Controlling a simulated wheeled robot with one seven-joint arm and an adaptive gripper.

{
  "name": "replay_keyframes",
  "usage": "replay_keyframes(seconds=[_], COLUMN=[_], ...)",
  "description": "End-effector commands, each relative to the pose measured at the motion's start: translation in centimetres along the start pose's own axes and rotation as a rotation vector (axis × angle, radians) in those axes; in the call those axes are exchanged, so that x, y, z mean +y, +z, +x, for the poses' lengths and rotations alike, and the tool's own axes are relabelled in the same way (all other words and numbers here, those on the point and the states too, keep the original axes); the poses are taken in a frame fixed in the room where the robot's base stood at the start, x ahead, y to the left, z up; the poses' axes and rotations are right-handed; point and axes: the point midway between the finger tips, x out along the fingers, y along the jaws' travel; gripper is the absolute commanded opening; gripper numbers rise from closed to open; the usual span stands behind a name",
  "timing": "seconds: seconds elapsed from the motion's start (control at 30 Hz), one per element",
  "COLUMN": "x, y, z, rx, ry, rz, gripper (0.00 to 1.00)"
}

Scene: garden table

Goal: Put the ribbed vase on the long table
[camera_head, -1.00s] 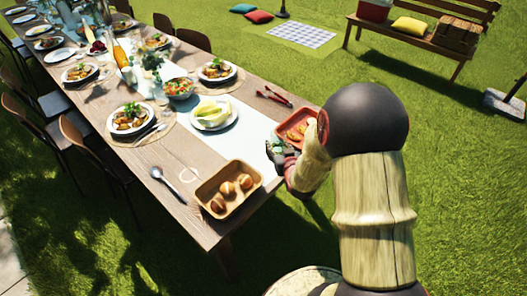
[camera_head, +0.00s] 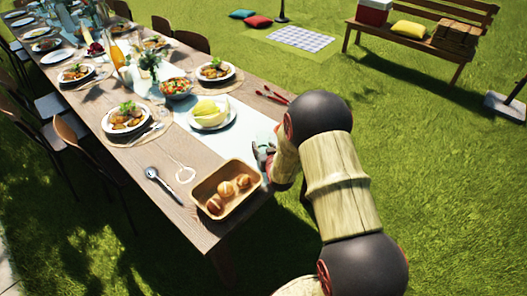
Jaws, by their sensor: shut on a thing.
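The long table (camera_head: 205,226) runs from the front middle to the far left. My gripper (camera_head: 263,153) is over its right edge, beside the pale runner and just behind the bread tray. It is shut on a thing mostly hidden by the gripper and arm. Only a small pale greenish patch shows there, so I cannot make out whether it is the ribbed vase. No ribbed vase shows clearly elsewhere.
A tray of bread rolls (camera_head: 203,207), a spoon (camera_head: 158,184), a plate of yellow-green fruit (camera_head: 210,113) and red tongs (camera_head: 270,96) are nearby. Plated meals crowd the far part. Chairs line the left side. A bench (camera_head: 420,40) stands on the grass.

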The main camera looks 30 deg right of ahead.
Motion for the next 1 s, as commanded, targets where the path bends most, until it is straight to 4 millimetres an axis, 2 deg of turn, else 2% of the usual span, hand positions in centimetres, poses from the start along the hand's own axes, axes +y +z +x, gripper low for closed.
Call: replay_keyframes(seconds=[0.07,0.47,0.5,0.8,1.0], x=[0.03,0.04,0.04,0.04,0.04], y=[0.88,1.12,1.11,1.06,1.06], z=[0.44,0.54,0.48,0.46,0.46], rx=[0.002,0.003,0.001,0.001,0.001], ry=[0.0,0.0,0.0,0.0,0.0], rz=[0.0,0.0,0.0,0.0,0.0], gripper=[0.11,0.11,0.45,0.61,0.61])
